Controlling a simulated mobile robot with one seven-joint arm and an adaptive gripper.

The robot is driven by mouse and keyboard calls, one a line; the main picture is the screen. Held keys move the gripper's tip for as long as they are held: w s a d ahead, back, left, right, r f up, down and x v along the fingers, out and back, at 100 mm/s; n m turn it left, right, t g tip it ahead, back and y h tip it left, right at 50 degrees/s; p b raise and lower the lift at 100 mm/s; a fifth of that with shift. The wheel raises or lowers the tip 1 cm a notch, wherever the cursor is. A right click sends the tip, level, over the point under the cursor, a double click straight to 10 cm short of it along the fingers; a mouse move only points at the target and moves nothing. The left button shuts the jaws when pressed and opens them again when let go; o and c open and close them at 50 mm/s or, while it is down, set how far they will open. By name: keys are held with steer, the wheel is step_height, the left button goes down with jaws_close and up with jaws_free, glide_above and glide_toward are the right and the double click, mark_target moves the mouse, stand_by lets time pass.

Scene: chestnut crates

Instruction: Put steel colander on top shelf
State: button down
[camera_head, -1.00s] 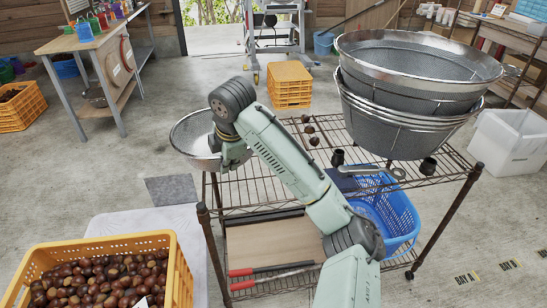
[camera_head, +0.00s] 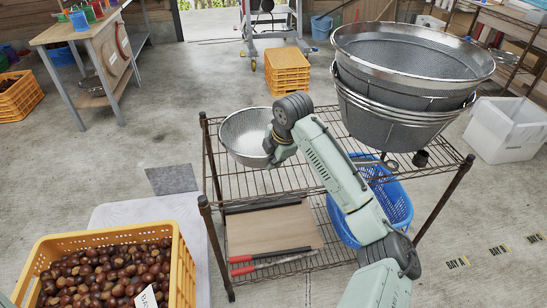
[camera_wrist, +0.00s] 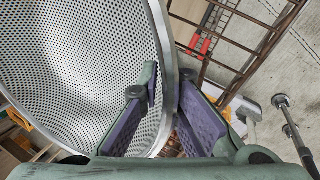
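The steel colander (camera_head: 240,150) is a perforated metal bowl with a shiny rim, at the left part of the wire rack's top shelf (camera_head: 285,183) in the head view. It looks held tilted above the wires; the exact gap cannot be told. My gripper (camera_wrist: 165,115) is shut on its rim, one purple-padded finger inside the bowl and one outside. The colander (camera_wrist: 75,70) fills the left of the wrist view. In the head view the gripper (camera_head: 272,148) is at the bowl's right side, partly hiding it.
Large stacked sieves (camera_head: 405,110) occupy the top shelf's right side, with a small black object (camera_head: 420,158) by them. Below are a wooden board (camera_head: 270,228), red-handled tool (camera_head: 270,256) and blue basket (camera_head: 395,205). A yellow chestnut crate (camera_head: 185,265) stands front left. The shelf's front left is clear.

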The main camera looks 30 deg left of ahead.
steer(key=c, duration=2.3)
jaws_free()
steer(key=shift+f, duration=0.1)
steer(key=o, duration=0.5)
